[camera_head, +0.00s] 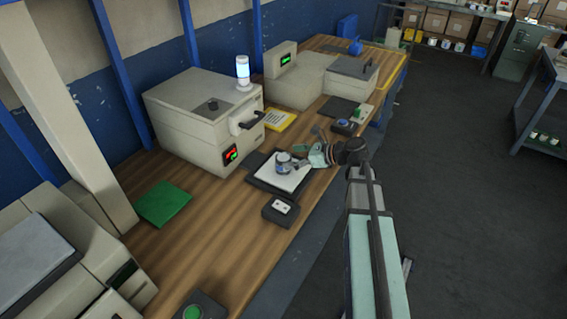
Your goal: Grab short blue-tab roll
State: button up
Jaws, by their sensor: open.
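A small, short pale cylinder with a dark top and a hint of blue (283,167) stands upright on a white pad (291,184) on the workbench. It looks like a roll, but it is too small to make out a tab clearly. My gripper (297,163) is open at the right side of this cylinder, low over the pad. I cannot tell whether the fingers touch it or reach around it.
The pad lies in a dark tray (265,183). A beige machine (190,110) with a handle stands behind it. A dark control box (281,209) sits in front. A green mat (162,203) lies left. Shelves with small rolls (446,44) and boxes stand far back right.

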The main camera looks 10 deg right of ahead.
aim_at(283, 157)
jog(key=shift+p+x, duration=0.5)
jog(key=shift+x, duration=1.45)
jog(key=shift+s+a, duration=0.1)
jog(key=c, duration=1.4)
jog(key=shift+o, duration=0.2)
jog(key=shift+r, duration=0.15)
